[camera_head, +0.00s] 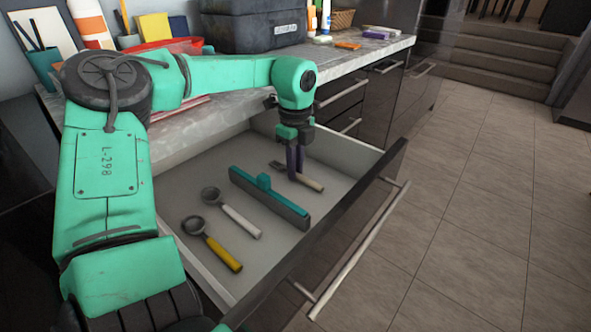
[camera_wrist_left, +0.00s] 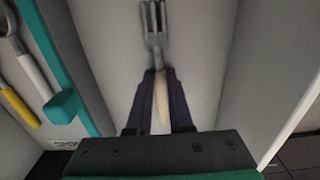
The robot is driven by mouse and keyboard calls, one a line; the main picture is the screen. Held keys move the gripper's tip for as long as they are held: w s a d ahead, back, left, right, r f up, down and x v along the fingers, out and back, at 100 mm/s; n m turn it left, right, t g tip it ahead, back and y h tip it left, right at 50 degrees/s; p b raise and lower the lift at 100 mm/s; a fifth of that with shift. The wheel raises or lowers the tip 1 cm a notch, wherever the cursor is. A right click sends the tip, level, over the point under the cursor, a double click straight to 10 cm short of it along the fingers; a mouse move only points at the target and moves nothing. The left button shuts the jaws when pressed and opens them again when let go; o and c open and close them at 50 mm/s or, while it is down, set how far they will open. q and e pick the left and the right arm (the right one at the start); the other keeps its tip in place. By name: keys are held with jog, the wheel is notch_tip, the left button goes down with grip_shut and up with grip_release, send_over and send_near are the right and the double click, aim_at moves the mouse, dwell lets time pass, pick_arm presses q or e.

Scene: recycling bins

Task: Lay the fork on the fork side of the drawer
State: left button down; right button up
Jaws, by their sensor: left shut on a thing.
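The fork (camera_head: 299,178) has a pale handle and grey tines. It is at the drawer's far side, beyond the teal divider (camera_head: 269,197), away from two spoons. My left gripper (camera_head: 295,176) points down over it and is shut on its handle. In the left wrist view the fork (camera_wrist_left: 155,35) lies between the fingers of my left gripper (camera_wrist_left: 160,78), tines pointing away from the wrist. The fork is at or just above the drawer floor; I cannot tell which. The open drawer (camera_head: 175,205) is grey inside. My right gripper is not in view.
A white-handled spoon (camera_head: 238,219) and a yellow-handled spoon (camera_head: 222,252) lie on the near side of the divider. The drawer front with its handle (camera_head: 362,247) stands out over the tiled floor. The counter above holds a dark crate (camera_head: 252,27) and other items.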

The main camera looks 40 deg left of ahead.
pick_arm(q)
jog(key=shift+f, duration=0.15)
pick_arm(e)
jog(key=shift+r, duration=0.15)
pick_arm(q)
jog(key=c, duration=0.8)
grip_release()
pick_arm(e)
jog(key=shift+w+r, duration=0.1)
pick_arm(q)
notch_tip(320, 180, up, 12)
jog(key=shift+r+p, duration=0.15)
jog(key=shift+p, duration=1)
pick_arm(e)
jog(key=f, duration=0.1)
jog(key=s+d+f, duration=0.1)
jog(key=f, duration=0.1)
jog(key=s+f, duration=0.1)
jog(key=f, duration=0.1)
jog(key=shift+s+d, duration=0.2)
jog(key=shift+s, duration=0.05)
